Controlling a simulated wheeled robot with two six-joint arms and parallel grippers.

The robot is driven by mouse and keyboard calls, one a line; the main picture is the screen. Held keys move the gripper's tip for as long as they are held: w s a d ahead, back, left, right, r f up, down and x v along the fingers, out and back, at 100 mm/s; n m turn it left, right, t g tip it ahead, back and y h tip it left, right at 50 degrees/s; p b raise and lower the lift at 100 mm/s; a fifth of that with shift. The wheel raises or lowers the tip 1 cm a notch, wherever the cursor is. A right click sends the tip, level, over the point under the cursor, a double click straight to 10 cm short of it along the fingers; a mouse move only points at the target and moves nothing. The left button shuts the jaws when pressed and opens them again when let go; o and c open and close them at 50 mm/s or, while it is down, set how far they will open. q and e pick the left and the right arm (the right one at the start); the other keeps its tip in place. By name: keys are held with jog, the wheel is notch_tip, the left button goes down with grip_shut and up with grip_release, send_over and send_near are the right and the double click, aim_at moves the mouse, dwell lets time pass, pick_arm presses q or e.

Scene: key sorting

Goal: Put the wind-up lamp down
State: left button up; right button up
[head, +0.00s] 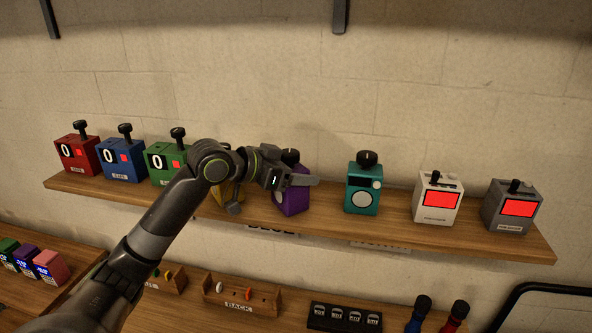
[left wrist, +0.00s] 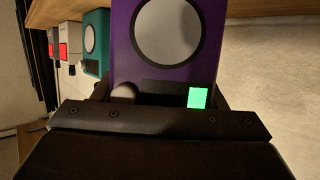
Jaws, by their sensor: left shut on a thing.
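The wind-up lamp looks to be the purple box (head: 293,203) with a dark knob on top, at the wall shelf between a yellow box and a teal box. My left gripper (head: 302,180) is shut on it, with a finger across its upper part. In the left wrist view the purple lamp (left wrist: 125,50) fills the middle, showing a large grey disc, a lit green square and a pale round knob. Its base is near the shelf's front edge; I cannot tell whether it touches the shelf. My right gripper is not in view.
The wooden shelf (head: 400,222) also holds red (head: 77,155), blue (head: 122,160) and green boxes at left, a teal box (head: 362,190), and white (head: 436,197) and grey boxes (head: 511,207) with red screens at right. My left arm hides much of the yellow box (head: 222,195). A lower bench holds small items.

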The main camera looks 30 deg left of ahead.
pick_arm(q)
jog(key=o, duration=1.1)
jog(key=shift+f, duration=0.1)
jog(key=shift+c, duration=0.2)
jog(key=shift+s+a+r, duration=0.3)
jog(key=shift+s+a, duration=0.1)
jog(key=shift+s, duration=0.1)
jog(key=b+v, duration=0.4)
jog(key=v, duration=0.6)
jog(key=shift+s+r+b, duration=0.2)
jog(key=shift+s+b, duration=0.05)
jog(key=shift+b, duration=0.15)
jog(key=shift+a+r, duration=0.1)
